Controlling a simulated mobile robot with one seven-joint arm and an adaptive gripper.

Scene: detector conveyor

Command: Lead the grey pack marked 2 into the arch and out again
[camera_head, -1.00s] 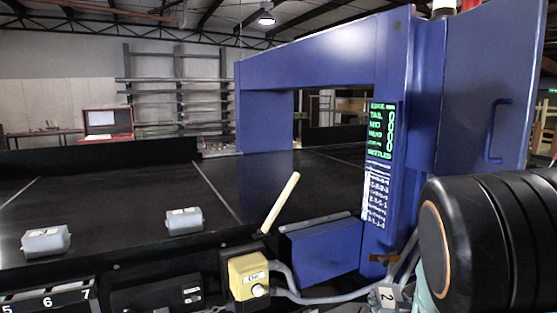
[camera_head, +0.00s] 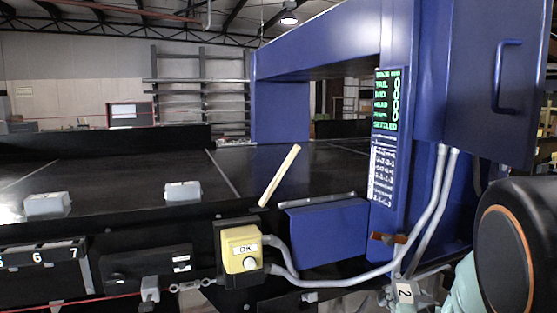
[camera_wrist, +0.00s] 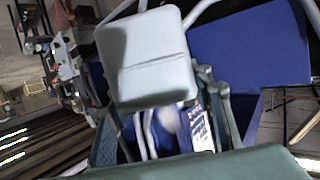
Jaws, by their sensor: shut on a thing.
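The grey pack marked 2 (camera_head: 404,292) is held in my gripper (camera_head: 412,288) at the lower right of the head view. It hangs in front of the conveyor, below and outside the blue arch (camera_head: 320,62). In the wrist view the pack (camera_wrist: 147,60) shows as a pale block at the tips of my fingers (camera_wrist: 165,115); its number does not show there. The arch spans the black belt (camera_head: 110,170). A readout panel (camera_head: 385,100) with green words and rings is on its near post. Part of the belt under the arch is hidden.
Two other grey packs, one left (camera_head: 47,204) and one nearer the arch (camera_head: 182,191), sit on the belt's near side. A yellow OK button box (camera_head: 241,250), a pale stick (camera_head: 279,176), a blue side plate (camera_head: 328,233) and grey hoses (camera_head: 432,215) line the near edge.

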